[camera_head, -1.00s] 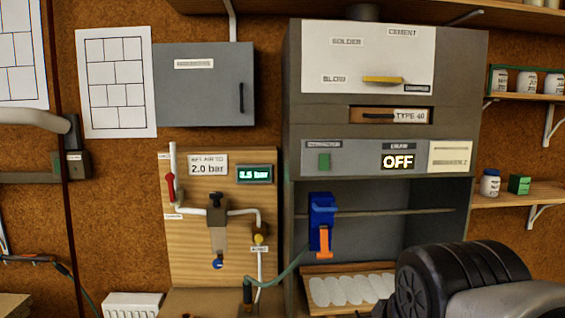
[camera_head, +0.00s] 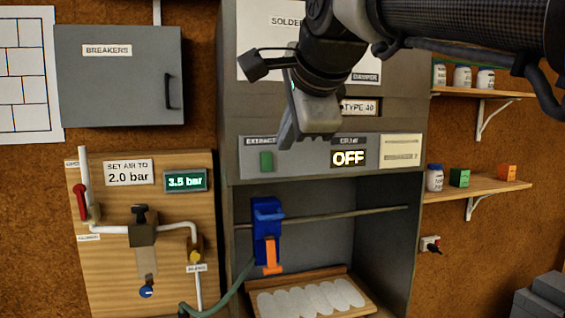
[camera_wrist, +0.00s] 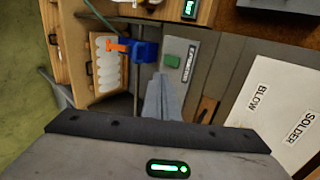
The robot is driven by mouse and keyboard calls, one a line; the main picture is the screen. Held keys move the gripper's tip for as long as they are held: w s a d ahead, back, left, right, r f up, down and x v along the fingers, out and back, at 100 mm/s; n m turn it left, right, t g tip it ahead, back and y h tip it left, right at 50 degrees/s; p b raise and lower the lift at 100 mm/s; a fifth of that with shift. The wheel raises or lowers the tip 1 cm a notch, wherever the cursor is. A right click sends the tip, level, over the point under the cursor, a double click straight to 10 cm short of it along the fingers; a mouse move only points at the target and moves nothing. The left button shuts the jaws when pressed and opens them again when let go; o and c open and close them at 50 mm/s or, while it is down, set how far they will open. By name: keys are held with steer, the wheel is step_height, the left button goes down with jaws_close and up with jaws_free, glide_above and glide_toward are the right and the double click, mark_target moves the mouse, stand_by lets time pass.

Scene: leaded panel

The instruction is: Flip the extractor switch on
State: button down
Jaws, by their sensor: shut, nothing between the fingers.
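The extractor switch is a green rocker (camera_head: 266,161) on the grey panel strip (camera_head: 300,170) of the hood, under a label partly reading EXTRACT. The display (camera_head: 348,158) to its right reads OFF. My gripper (camera_head: 288,143) is shut and empty, its tips just right of and slightly above the switch in the head view. In the wrist view the shut fingers (camera_wrist: 160,80) point toward the panel, and the green switch (camera_wrist: 173,60) shows just beyond the tips. I cannot tell whether they touch the panel; a small gap to the switch seems to show.
A blue and orange tool (camera_head: 267,235) hangs on a rail below the panel, above a tray (camera_head: 352,287) of pale discs. A pipe board (camera_head: 105,260) with a 3.5 bar readout stands left. Shelves (camera_head: 490,184) with jars are at right.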

glide_toward(267, 168)
step_height(267, 168, down, 3)
steer(key=w, duration=0.1)
steer(key=w+a+p, duration=0.1)
steer(key=w, duration=0.1)
steer(key=shift+w+p, duration=0.15)
steer(key=shift+p, duration=0.15)
steer(key=shift+w+a+f, duration=0.15)
steer(key=shift+w+a, duration=0.05)
steer(key=shift+w, duration=0.45)
steer(key=shift+f, duration=0.1)
